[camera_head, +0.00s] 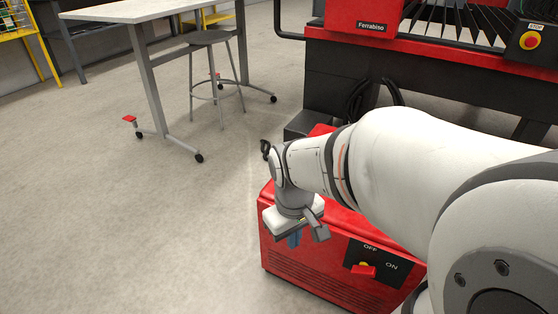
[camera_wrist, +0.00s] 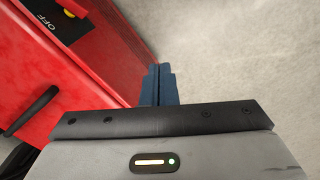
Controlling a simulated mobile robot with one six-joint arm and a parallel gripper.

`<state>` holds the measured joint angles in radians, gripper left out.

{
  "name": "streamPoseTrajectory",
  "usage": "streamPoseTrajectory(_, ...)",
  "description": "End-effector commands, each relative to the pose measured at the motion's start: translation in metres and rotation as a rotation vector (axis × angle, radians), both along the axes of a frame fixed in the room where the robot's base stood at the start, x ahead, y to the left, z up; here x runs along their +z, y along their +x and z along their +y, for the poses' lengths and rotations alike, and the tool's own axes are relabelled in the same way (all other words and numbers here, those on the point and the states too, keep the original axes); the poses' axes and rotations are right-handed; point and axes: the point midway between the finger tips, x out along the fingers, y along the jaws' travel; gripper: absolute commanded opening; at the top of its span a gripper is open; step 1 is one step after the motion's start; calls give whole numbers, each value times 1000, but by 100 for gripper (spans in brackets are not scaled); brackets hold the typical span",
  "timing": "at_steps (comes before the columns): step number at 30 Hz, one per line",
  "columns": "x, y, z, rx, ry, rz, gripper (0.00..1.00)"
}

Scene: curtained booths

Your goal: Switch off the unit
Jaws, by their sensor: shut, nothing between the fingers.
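The unit is a red box (camera_head: 310,262) on the floor, with a black switch plate (camera_head: 358,255) marked OFF and ON on its front. A red rotary handle (camera_head: 363,270) with a yellow centre sits on the plate and points toward the ON label. In the wrist view the red box (camera_wrist: 85,80) fills the left side, and the plate with OFF (camera_wrist: 48,20) shows at the top left. My gripper (camera_head: 294,240) hangs beside the box's front left, left of the handle and apart from it. Its blue fingers (camera_wrist: 160,72) are shut and empty over the floor.
A large red and black machine (camera_head: 355,60) labelled Ferrabiso stands behind the unit, with a yellow-and-red stop button (camera_head: 530,40). A table (camera_head: 130,12) and a grey stool (camera_head: 208,38) stand at the back left. The floor on the left is clear.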

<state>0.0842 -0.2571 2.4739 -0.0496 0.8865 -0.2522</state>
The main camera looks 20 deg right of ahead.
Motion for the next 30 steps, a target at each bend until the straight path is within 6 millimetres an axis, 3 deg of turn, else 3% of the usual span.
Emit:
streamPoseTrajectory(2, 3, 12, -15, 155, -38, 60, 0)
streamPoseTrajectory(8, -15, 43, -58, 724, -96, 263, 0)
streamPoseTrajectory(18, -72, 65, -125, 1664, 60, 580, 0)
streamPoseTrajectory(24, -97, 65, -142, 1960, 166, 649, 0)
streamPoseTrajectory(30, -104, 65, -146, 2030, 193, 662, 0)
